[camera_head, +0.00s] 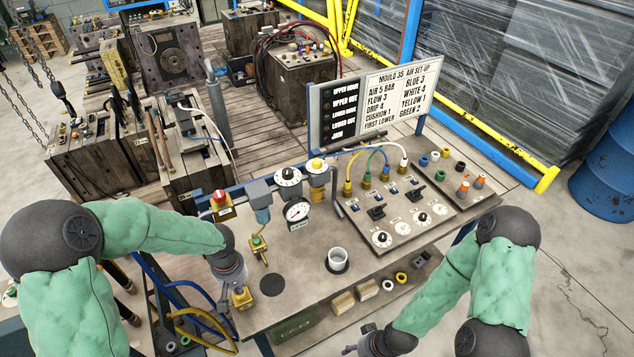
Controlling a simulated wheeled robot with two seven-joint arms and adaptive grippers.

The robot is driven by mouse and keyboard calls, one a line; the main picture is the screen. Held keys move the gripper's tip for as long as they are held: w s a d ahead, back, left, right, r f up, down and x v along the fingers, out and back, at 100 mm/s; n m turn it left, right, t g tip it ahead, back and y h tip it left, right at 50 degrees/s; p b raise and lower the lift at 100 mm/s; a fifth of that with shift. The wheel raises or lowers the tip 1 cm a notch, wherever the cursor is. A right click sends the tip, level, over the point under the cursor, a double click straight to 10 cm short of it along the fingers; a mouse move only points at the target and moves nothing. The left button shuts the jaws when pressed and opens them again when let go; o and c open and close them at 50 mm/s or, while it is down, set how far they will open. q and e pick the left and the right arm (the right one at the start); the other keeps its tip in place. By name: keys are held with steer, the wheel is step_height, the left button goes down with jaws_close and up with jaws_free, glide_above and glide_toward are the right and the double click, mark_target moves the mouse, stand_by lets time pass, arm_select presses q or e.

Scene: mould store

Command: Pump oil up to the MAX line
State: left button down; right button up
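A grey unit with a yellow cap (317,166) stands at the back of the bench, right of a black-and-white dial knob (288,177). A round pressure gauge (298,212) sits below them. No oil level or MAX line can be read at this size. A blue-grey bowl unit (260,204) stands left of the gauge. My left gripper (239,289) points down at the bench's front left, at a small yellow block (242,299); whether its fingers grip it is unclear. My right gripper (352,348) is low at the bottom edge, its fingers mostly hidden.
A yellow box with a red button (221,201) is at the back left. A valve panel (400,207) with hoses fills the right, under a sign board (375,100). A lower shelf holds blocks and rings (387,285).

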arm_select(q)
steer(key=shift+r+p, duration=1.4)
steer(key=shift+r, duration=0.7)
steer(key=shift+f+b, duration=1.75)
steer(key=shift+b, duration=0.1)
steer(key=shift+r, duration=0.15)
steer(key=shift+r+p, duration=1)
steer(key=shift+r, duration=0.6)
steer(key=shift+r, duration=0.1)
step_height(320, 180, up, 6)
steer(key=p, duration=0.3)
steer(key=shift+p, duration=0.4)
